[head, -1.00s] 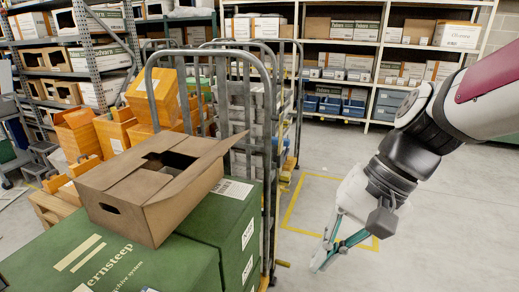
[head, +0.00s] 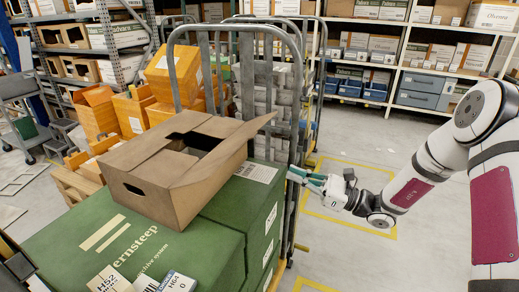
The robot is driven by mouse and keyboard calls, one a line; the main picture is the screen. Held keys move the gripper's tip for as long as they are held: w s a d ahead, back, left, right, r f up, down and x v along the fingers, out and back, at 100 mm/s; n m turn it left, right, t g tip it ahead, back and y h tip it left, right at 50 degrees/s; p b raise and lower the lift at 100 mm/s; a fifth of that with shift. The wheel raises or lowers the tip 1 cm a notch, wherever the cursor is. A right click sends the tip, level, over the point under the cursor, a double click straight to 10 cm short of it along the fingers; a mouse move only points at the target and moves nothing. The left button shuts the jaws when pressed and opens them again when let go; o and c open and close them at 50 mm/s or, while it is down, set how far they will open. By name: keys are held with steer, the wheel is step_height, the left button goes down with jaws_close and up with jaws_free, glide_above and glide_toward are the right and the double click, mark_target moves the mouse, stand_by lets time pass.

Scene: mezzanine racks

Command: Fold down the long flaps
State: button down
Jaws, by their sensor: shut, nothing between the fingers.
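A brown cardboard box (head: 180,170) with a hand hole in its near left side sits on large green boxes (head: 150,245). One flap (head: 235,135) on its right side stands out, tilted up and outward. Other flaps (head: 150,160) lie inward over the top at the left and far side, leaving a dark gap in the middle. My gripper (head: 292,174) is right of the box, apart from it, beside the cage's upright tube. Its teal fingers point left, shut and empty. The inside of the box is mostly hidden.
A grey tubular cage frame (head: 298,100) rises just behind and right of the box. Labels and cards (head: 145,283) lie at the front. The floor (head: 370,260) on the right is clear, with yellow lines.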

steer(key=w+m+t, duration=0.1)
steer(key=p, duration=0.1)
glide_toward(242, 140)
step_height(242, 140, down, 3)
steer(key=w+a, duration=0.2)
steer(key=a, duration=0.1)
steer(key=shift+w+a+r+p, duration=0.1)
steer(key=shift+a+r+p, duration=0.2)
steer(key=shift+r, duration=0.55)
steer(key=shift+w+a+r+p, duration=0.1)
steer(key=shift+a+r+p, duration=0.2)
steer(key=shift+r, duration=0.55)
